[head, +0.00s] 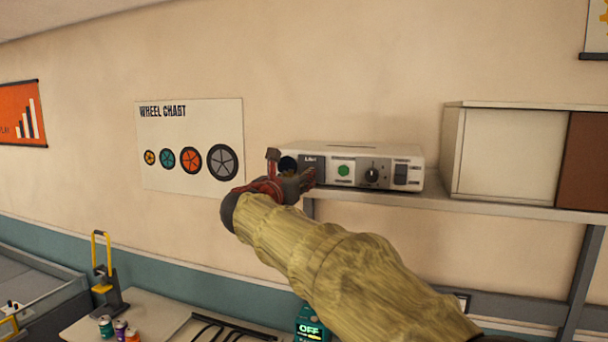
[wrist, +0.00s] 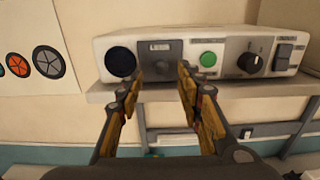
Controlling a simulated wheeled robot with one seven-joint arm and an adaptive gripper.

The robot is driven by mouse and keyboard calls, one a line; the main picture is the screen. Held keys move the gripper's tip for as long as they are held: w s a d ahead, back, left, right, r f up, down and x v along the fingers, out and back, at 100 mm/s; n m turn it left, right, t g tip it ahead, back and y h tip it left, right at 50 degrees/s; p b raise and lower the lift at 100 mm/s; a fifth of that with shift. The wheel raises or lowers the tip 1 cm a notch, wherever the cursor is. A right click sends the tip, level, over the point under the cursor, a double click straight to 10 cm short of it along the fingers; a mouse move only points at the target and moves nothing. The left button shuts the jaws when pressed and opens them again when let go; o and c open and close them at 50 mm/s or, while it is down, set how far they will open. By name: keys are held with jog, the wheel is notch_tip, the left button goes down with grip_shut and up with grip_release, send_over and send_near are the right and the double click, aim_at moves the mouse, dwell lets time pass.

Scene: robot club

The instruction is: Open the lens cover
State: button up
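A pale projector-like box (head: 375,155) sits on a wall shelf, its front facing me. A dark round lens (wrist: 120,62) shows uncovered at the left of its front. A grey plate with a small label, seemingly the lens cover (wrist: 160,50), is just right of the lens; it also shows in the head view (head: 315,162). My gripper (wrist: 159,74) is open in front of the box, one finger on each side of the plate's lower part. Nothing is held. I cannot tell whether a finger touches the plate. In the head view my gripper (head: 290,175) partly hides the lens and plate.
Right of the plate are a green button (wrist: 208,59), a black knob (wrist: 249,62) and a dark switch (wrist: 283,55). The shelf (head: 435,202) runs below the box. A cabinet (head: 505,155) stands farther right on it. A wheel chart (head: 190,150) hangs on the wall at left.

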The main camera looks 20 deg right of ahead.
jog(key=v, duration=0.6)
jog(key=shift+s+a, duration=0.2)
jog(key=shift+s, duration=0.1)
